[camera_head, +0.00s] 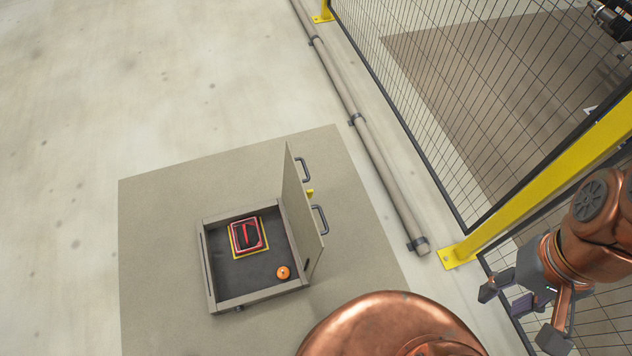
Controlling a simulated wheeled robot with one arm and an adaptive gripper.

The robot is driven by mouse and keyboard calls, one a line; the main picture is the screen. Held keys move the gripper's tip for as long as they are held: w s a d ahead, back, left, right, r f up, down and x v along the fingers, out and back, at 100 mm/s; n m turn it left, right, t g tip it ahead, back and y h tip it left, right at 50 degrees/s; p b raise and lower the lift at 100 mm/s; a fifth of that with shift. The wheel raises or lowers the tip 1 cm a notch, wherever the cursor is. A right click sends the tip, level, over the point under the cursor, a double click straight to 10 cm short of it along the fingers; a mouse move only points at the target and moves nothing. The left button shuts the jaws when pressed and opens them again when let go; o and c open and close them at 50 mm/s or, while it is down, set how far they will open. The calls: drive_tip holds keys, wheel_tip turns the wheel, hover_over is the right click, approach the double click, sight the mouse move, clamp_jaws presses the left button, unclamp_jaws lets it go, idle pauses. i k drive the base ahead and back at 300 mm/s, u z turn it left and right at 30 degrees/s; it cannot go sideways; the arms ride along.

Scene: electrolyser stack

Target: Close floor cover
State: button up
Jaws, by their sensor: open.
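The floor cover (294,203) stands open, roughly upright, along the right side of a shallow square floor box (205,262). Two dark handles (319,220) stick out from the cover's right face, with a small yellow piece between them. Inside the box are a red and black item (246,236) on a yellow-edged square and a small orange round object (283,272). My gripper (518,314) is at the lower right, well to the right of the cover, open, with nothing between its fingers.
A beige mat or plate (160,230) surrounds the box. A pipe (372,157) runs along the floor to the right. Behind it stand a mesh fence (460,90) and a yellow post (540,185), close to my gripper. Floor at left is clear.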

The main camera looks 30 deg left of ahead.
sight(309, 242)
drive_tip(key=i, duration=1.45)
drive_tip(key=u, duration=3)
